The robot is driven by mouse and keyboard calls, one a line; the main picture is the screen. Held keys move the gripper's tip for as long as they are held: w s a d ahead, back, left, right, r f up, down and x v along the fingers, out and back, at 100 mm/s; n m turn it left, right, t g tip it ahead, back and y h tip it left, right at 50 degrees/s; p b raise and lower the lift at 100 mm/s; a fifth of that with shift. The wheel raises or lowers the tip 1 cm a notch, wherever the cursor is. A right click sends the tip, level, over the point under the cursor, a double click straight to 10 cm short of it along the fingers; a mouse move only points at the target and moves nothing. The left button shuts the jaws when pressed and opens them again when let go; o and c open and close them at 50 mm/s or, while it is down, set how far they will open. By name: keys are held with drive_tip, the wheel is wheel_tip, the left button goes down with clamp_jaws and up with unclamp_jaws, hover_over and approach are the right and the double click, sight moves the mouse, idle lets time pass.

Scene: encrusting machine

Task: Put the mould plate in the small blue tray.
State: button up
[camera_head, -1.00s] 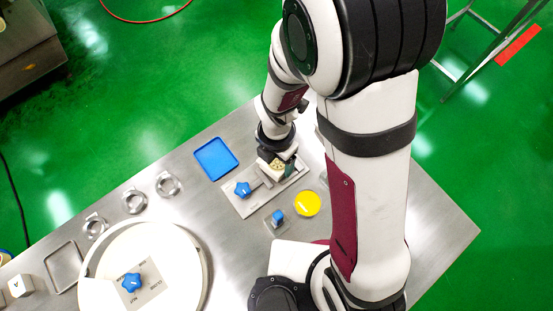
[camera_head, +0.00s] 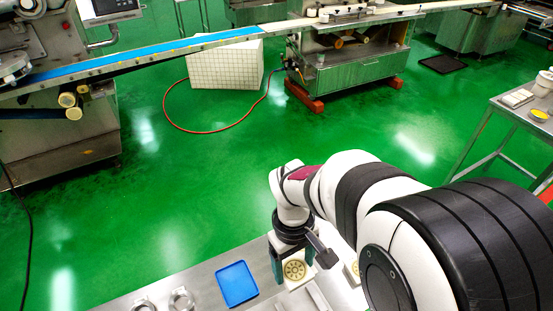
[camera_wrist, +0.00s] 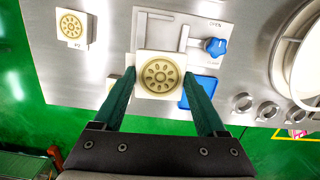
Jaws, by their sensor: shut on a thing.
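The mould plate (camera_wrist: 160,64) is a cream square block with a round, tan, wheel-like pattern on its face. My gripper (camera_wrist: 160,78) is shut on it, one dark green finger on each side. In the head view the plate (camera_head: 295,269) hangs between the fingers, above the bench and to the right of the small blue tray (camera_head: 237,284). The tray is flat and looks empty in the head view. In the wrist view the tray (camera_wrist: 207,85) is partly hidden behind the right finger and the plate.
A metal fixture (camera_wrist: 205,14) with a blue star knob (camera_wrist: 215,46) lies beyond the held plate. A similar patterned block (camera_wrist: 72,27) sits at the left. Metal rings (camera_wrist: 243,102) and a large round white part (camera_wrist: 308,60) are at the right. Green floor lies past the bench edge.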

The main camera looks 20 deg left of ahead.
drive_tip(key=m, duration=0.5)
drive_tip(key=w+a+m, duration=0.1)
drive_tip(key=m, duration=0.1)
drive_tip(key=shift+w+m+g+y, duration=0.1)
drive_tip(key=shift+m+g+y, duration=0.2)
drive_tip(key=shift+m+g, duration=0.1)
drive_tip(key=m, duration=0.4)
drive_tip(key=m+y, duration=0.1)
drive_tip(key=m, duration=0.1)
drive_tip(key=shift+w+a, duration=0.35)
drive_tip(key=shift+w, duration=0.05)
drive_tip(key=m, duration=0.4)
hover_over(234, 281)
drive_tip(key=d, duration=0.1)
drive_tip(key=shift+m+y, duration=0.4)
drive_tip(key=f, duration=0.6)
drive_tip(key=shift+w+f, duration=0.4)
drive_tip(key=shift+a+f, duration=0.2)
drive_tip(key=shift+f, duration=1.95)
drive_tip(key=shift+s+f, duration=0.1)
drive_tip(key=o, duration=1.5)
